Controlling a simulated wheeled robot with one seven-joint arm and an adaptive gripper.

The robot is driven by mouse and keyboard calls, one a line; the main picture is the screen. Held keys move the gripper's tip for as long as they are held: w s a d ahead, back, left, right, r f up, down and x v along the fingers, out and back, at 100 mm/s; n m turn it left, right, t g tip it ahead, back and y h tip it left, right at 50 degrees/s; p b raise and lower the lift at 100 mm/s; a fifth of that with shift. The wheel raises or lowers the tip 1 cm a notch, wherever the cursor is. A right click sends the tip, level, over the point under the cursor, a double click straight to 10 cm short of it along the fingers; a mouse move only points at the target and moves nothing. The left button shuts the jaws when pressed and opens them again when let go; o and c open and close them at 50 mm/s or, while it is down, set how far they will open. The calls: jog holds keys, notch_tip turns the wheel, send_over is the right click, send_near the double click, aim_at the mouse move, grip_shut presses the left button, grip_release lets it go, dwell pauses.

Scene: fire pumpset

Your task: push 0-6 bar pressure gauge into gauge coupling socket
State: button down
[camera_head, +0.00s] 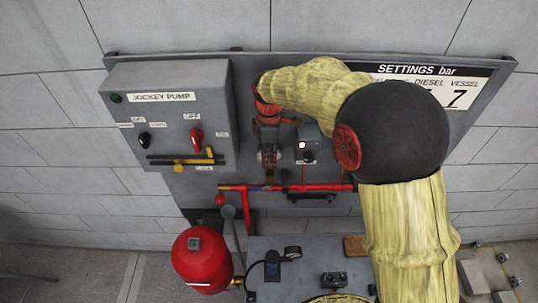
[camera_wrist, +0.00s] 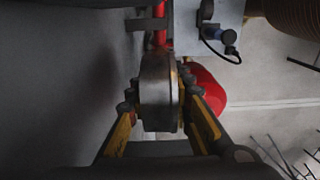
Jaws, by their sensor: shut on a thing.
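My gripper (camera_wrist: 158,100) has its yellow fingers with dark pads closed on both sides of a dark round-edged body, the pressure gauge (camera_wrist: 157,80), seen edge-on in the wrist view. Its dial face and scale do not show there. In the head view my gripper (camera_head: 268,158) hangs below my red wrist joint, in front of the grey panel and just above the red horizontal pipe. The gauge coupling socket cannot be made out clearly; the gauge hides what lies straight behind it, so I cannot tell whether they touch.
The grey panel carries the jockey pump box (camera_head: 170,115), a small box with a lit lamp (camera_head: 305,146) and the red pipe (camera_head: 320,188). A red vessel (camera_head: 202,262) stands below left. Another round dial (camera_head: 292,252) lies near the grey bench top.

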aim_at(269, 168)
jog(key=shift+f+b, duration=1.1)
jog(key=shift+f, duration=1.05)
jog(key=c, duration=1.5)
grip_release()
notch_tip(269, 168, up, 12)
jog(key=shift+f, duration=0.1)
